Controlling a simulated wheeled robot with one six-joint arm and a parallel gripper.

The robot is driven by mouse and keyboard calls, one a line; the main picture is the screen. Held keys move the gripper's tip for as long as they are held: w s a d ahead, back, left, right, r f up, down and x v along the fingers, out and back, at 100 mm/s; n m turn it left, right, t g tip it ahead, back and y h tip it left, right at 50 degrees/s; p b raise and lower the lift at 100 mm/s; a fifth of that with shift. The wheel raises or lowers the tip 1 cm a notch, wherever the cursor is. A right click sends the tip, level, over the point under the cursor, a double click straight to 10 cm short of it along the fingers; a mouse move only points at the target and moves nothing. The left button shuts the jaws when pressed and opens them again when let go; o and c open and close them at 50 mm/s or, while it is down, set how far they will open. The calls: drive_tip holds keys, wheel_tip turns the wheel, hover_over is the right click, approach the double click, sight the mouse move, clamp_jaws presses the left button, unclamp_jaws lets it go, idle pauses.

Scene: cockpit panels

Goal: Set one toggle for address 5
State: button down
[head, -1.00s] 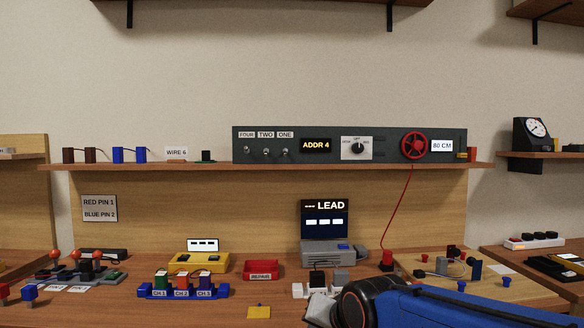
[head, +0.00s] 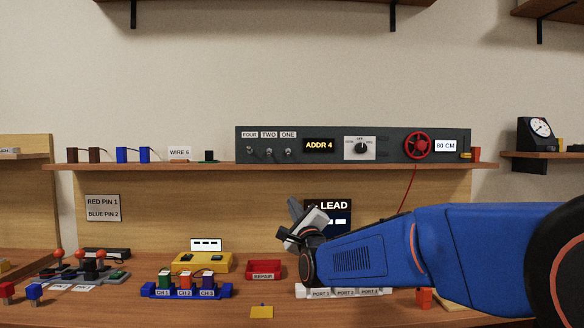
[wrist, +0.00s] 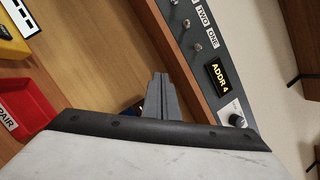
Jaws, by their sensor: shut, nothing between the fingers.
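The grey panel (head: 400,136) on the shelf carries toggles labelled FOUR, TWO and ONE. The FOUR toggle (head: 250,151), TWO toggle (head: 269,153) and ONE toggle (head: 289,153) are small silver levers; their exact tilt is too small to tell. The amber display (head: 319,146) reads ADDR 4. My gripper (head: 293,205) is shut and empty, raised below the shelf edge and apart from the toggles. In the wrist view, my shut fingers (wrist: 158,78) point up toward the shelf edge; the ONE toggle (wrist: 196,47) and TWO toggle (wrist: 186,24) show beyond it, while FOUR is out of view.
The shelf edge (head: 200,166) lies between my gripper and the toggles. A dial (head: 361,147) and red wheel (head: 417,145) are farther right on the panel. A red REPAIR tray (head: 265,268) and yellow box (head: 202,262) stand on the bench below. My arm partly hides the LEAD screen (head: 343,206).

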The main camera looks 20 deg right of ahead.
sight(288, 154)
drive_tip(key=shift+w+d+r+m+t+h, duration=0.3)
drive_tip(key=shift+r+m+t+h, duration=0.25)
drive_tip(key=shift+r+m, duration=0.45)
drive_tip(key=shift+w+d+r+m+t+h, duration=0.3)
drive_tip(key=shift+r+m+t+h, duration=0.3)
drive_tip(key=shift+m, duration=0.75)
drive_tip(key=shift+w+d+r+m+t+h, duration=0.25)
drive_tip(key=shift+r+m+t+h, duration=0.25)
drive_tip(key=shift+r+m, duration=0.5)
drive_tip(key=shift+w+f, duration=0.1)
drive_tip(key=x, duration=1)
drive_tip(key=shift+a, duration=0.1)
drive_tip(key=shift+s+a+r+m+g+y, duration=0.15)
drive_tip(key=shift+s+r+m+g+y, duration=0.2)
drive_tip(key=shift+g, duration=0.6)
drive_tip(key=shift+s+a+r+g, duration=0.1)
drive_tip(key=shift+s+r+g, duration=0.25)
drive_tip(key=shift+g, duration=0.3)
drive_tip(key=shift+s+a+r+g, duration=0.15)
drive_tip(key=shift+r+g, duration=0.25)
drive_tip(key=shift+g, duration=0.25)
drive_tip(key=shift+s+d, duration=0.1)
